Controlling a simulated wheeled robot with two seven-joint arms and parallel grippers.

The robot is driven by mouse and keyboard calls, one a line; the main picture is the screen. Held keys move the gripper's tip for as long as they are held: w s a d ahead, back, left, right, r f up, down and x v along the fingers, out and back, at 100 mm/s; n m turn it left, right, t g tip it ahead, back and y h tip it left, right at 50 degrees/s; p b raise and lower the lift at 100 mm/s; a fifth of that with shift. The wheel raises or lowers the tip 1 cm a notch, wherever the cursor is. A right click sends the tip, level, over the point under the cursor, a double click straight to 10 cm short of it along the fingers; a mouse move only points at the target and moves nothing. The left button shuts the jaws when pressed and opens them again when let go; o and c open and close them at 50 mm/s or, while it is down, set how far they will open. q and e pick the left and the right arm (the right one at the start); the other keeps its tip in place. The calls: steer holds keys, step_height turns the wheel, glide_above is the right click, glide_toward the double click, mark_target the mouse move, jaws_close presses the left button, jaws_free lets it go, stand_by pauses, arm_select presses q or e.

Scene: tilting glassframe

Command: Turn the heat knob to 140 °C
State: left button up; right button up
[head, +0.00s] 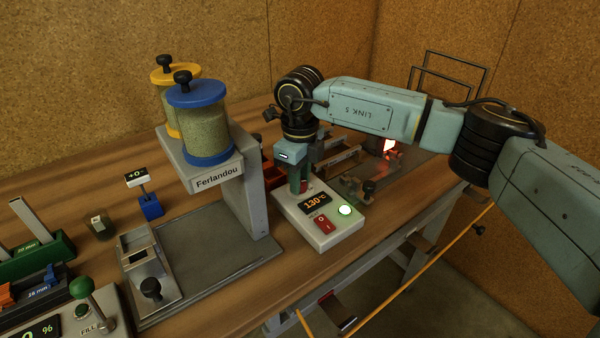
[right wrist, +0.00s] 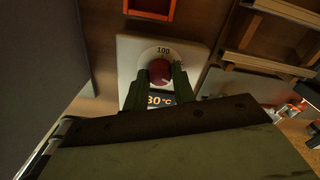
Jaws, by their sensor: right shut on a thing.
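The heat control box (head: 330,233) is a white unit on the workbench, with a display (head: 315,203) that reads 130 °C. The heat knob (right wrist: 159,72) is red and sits on a white dial marked 100 in the right wrist view. My right gripper (head: 300,185) points down over the box, its green fingers (right wrist: 155,88) shut on the knob from both sides. The fingers partly hide the knob and the dial marks. My left gripper is not in view.
A grey stand marked Ferlandou (head: 265,190) with blue-capped (head: 205,120) and yellow-capped jars stands left of the box. A red bin (right wrist: 150,8) is behind the box.

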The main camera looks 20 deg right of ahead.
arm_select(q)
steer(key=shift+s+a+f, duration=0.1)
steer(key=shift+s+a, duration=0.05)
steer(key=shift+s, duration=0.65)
arm_select(e)
steer(key=shift+m, duration=0.8)
steer(key=o, duration=1)
steer(key=shift+r, duration=0.1)
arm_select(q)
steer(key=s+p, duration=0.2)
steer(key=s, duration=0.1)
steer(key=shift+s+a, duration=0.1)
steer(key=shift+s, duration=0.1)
arm_select(e)
step_height(320, 180, up, 13)
steer(key=shift+r, duration=0.15)
